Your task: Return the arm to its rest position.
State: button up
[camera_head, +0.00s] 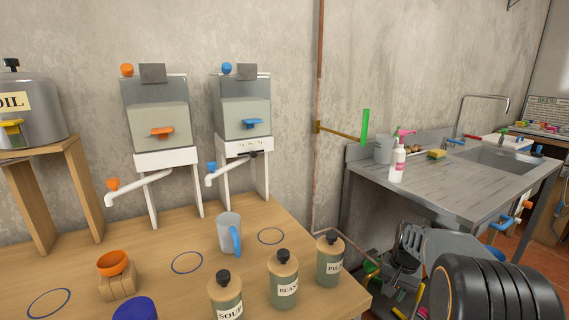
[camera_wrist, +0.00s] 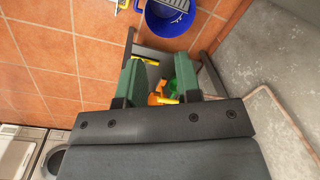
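My gripper (camera_wrist: 158,72) shows in the wrist view with its two green-padded fingers spread apart. No object is held between them. It points down past a dark frame, with orange, green and yellow items (camera_wrist: 165,92) seen beyond the gap. I cannot tell how far below they are. In the head view, parts of my arm, a grey link and a large black ribbed joint, fill the lower right. My fingertips cannot be made out clearly there.
The wooden table (camera_head: 60,258) holds a blue-handled mug (camera_head: 228,232), an orange bowl on a block (camera_head: 116,268) and several labelled jars. A metal sink counter (camera_head: 440,182) stands right. A blue basin (camera_wrist: 168,22) sits on the tiled floor (camera_wrist: 48,60). A pipe (camera_head: 319,110) runs down the wall.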

jog(key=s+a+r+n+t+p, duration=0.1)
jog(key=s+a+r+p, duration=0.3)
jog(key=r, duration=0.4)
jog(key=s+a+r+n+t+p, duration=0.1)
jog(key=s+a+r+n+p, duration=0.2)
jog(key=s+r+p, duration=0.4)
jog(key=s+a+r+n+t+h+p, duration=0.1)
jog(key=s+a+r+p, duration=0.4)
jog(key=r, duration=0.5)
jog(key=shift+s+a+n+t, duration=0.3)
jog(key=shift+s+a+n, duration=0.25)
jog(key=shift+s, duration=0.4)
